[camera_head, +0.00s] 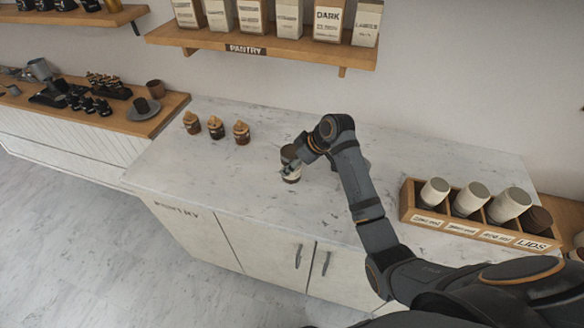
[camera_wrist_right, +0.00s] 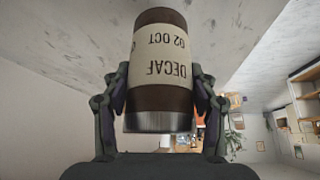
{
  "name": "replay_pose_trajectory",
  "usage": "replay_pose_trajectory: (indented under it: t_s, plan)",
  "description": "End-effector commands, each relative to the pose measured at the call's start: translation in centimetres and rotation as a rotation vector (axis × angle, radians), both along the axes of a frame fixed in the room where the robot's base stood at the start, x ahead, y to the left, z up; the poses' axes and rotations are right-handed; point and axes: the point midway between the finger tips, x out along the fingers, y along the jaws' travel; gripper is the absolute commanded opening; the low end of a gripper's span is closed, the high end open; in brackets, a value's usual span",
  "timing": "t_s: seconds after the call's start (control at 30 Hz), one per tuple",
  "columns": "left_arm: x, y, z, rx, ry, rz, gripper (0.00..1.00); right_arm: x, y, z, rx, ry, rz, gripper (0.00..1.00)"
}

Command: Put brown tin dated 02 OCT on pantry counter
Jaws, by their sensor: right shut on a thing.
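The brown tin (camera_wrist_right: 160,98) fills the middle of the right wrist view. Its cream label reads DECAF and 02 OCT, upside down in that view. My right gripper (camera_wrist_right: 160,105) is shut on the tin, one finger on each side. In the head view the tin (camera_head: 290,153) is partly hidden by the gripper (camera_head: 291,168) and is over the pantry counter (camera_head: 225,180). I cannot tell whether its base touches the marble top. My left gripper is not in view.
Three small jars with wooden tops (camera_head: 215,127) stand at the counter's back left. A wooden cup holder (camera_head: 450,226) with a LIDS label sits at the right. The pantry shelf (camera_head: 260,43) hangs above. The counter's front left is clear.

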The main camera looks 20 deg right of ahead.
Motion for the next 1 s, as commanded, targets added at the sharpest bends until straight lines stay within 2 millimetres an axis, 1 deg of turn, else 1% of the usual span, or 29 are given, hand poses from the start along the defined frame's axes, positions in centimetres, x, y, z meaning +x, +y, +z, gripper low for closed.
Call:
replay_pose_trajectory:
  t_s: [0.03,0.1,0.2,0.57,0.6,0.73,1.0]
  plan:
    - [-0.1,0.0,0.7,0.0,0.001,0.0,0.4,0.1,0.0,-0.5,0.001,0.005,-0.002,0.15]
    - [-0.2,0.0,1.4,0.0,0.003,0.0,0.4,0.0,0.0,-1.6,0.0,0.006,-0.001,0.15]
    - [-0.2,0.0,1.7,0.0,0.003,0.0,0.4,0.1,0.0,-2.8,0.001,0.002,0.0,0.15]
    - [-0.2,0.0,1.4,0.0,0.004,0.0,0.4,0.1,0.0,-3.5,0.0,0.0,-0.001,0.15]
    - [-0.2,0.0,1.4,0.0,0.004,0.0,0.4,0.1,0.0,-3.5,0.0,0.003,-0.001,0.63]
    - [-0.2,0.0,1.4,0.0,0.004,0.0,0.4,0.1,0.0,-3.5,0.0,0.003,-0.001,0.8]
    - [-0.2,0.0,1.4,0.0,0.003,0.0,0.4,0.1,0.0,-3.5,0.0,0.003,-0.001,0.81]
